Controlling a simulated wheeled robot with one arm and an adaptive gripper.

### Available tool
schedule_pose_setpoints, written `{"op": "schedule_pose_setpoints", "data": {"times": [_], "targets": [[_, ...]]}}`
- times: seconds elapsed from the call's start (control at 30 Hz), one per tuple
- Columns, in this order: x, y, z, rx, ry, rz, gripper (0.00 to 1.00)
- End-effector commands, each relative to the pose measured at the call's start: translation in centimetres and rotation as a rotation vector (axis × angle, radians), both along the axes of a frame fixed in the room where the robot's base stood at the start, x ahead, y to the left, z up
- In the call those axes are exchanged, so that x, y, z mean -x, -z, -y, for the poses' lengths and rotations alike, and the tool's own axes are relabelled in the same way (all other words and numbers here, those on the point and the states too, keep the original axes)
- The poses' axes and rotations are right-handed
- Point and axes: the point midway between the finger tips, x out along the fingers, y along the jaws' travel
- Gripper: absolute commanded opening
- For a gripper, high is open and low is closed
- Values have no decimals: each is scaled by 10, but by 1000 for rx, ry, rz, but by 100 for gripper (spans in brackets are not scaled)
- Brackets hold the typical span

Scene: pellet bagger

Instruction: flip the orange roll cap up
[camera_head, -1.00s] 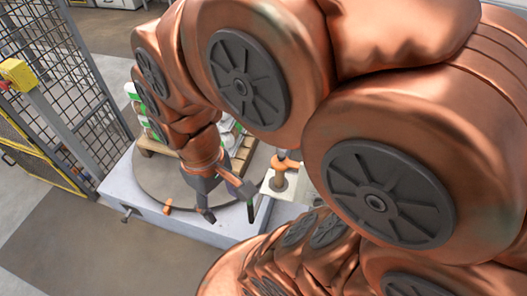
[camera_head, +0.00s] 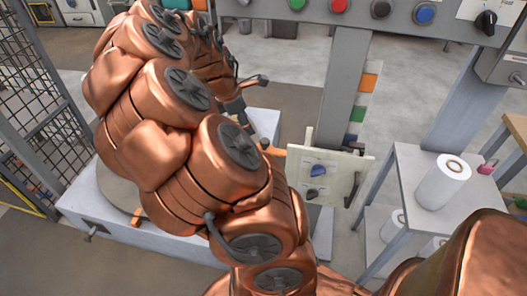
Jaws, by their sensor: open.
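A small orange part (camera_head: 274,150), which looks like the roll cap, shows at the left edge of a pale plate with knobs (camera_head: 328,178). Most of it is hidden behind my arm, so I cannot tell whether it is up or down. My gripper (camera_head: 258,100) is beyond my copper arm links, above and a little left of the orange part. One dark finger shows clearly. The gripper is open and appears empty. I cannot tell how far it is from the orange part.
A pale machine base (camera_head: 105,215) lies left of my arm. A grey post (camera_head: 340,90) and a button panel (camera_head: 360,15) stand behind. A side table (camera_head: 415,205) at right holds a white roll (camera_head: 443,183) and a pink padlock (camera_head: 487,167). Wire fencing (camera_head: 30,100) is at far left.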

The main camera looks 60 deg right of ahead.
Motion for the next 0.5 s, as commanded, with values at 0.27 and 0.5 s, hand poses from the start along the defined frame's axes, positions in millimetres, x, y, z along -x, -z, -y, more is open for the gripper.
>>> {"op": "schedule_pose_setpoints", "data": {"times": [0.27,0.5], "targets": [[2,55,47,-6,-183,-95,60],[5,73,56,-10,-205,-108,60]]}}
